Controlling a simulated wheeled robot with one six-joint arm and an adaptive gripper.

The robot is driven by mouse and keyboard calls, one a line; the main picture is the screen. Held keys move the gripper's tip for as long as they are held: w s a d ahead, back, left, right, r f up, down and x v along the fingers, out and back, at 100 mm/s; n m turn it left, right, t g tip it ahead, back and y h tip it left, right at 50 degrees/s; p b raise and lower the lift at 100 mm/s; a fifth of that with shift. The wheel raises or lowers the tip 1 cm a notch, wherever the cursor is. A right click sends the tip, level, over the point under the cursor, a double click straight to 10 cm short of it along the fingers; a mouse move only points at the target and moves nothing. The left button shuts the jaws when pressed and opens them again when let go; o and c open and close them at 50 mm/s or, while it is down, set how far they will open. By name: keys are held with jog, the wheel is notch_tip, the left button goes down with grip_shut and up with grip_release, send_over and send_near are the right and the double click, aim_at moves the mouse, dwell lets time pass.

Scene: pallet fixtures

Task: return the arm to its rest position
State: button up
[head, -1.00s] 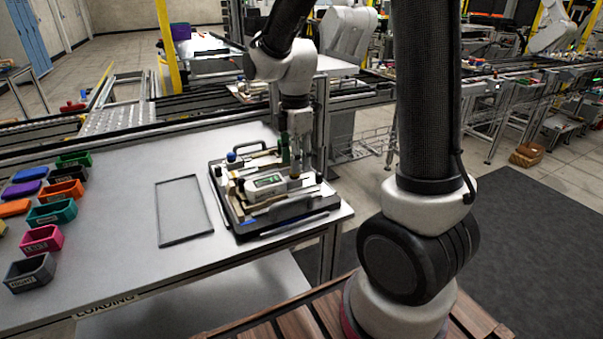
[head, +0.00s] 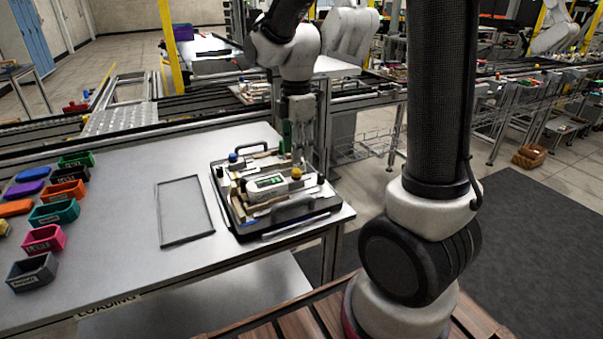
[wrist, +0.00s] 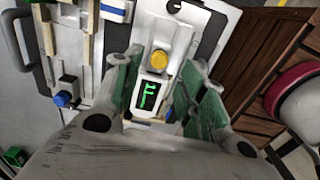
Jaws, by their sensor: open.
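My gripper (head: 297,148) hangs above the right rear part of a pallet fixture (head: 290,219) on the grey table. In the wrist view my gripper (wrist: 156,88) is open, its two green-padded fingers apart with nothing held between them. Below and between the fingers is a white device with a green-lit display (wrist: 150,94) and a yellow knob (wrist: 159,60). My arm reaches in from the top of the head view.
A blue knob (head: 233,157) stands at the fixture's left rear. An empty rectangular outline (head: 186,241) lies left of the fixture. Several coloured bins, including a teal one (head: 54,213), line the table's left side. A conveyor (head: 110,122) runs behind the table.

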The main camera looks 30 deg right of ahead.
jog(key=shift+s+m, duration=0.15)
jog(key=shift+m, duration=1.05)
jog(key=s+d+r+m+t, duration=0.1)
jog(key=s+d+r+m, duration=0.1)
jog(key=s+m, duration=0.3)
jog(key=s+d+r+m+t, duration=0.2)
jog(key=s+r+m, duration=0.3)
jog(key=s, duration=0.2)
jog(key=s+d+r+m+t, duration=0.1)
jog(key=s+d+r+m, duration=0.1)
jog(key=s+m, duration=0.3)
jog(key=shift+s+d+r+m, duration=0.3)
jog(key=shift+s+d+r, duration=0.05)
jog(key=shift+s+r, duration=0.45)
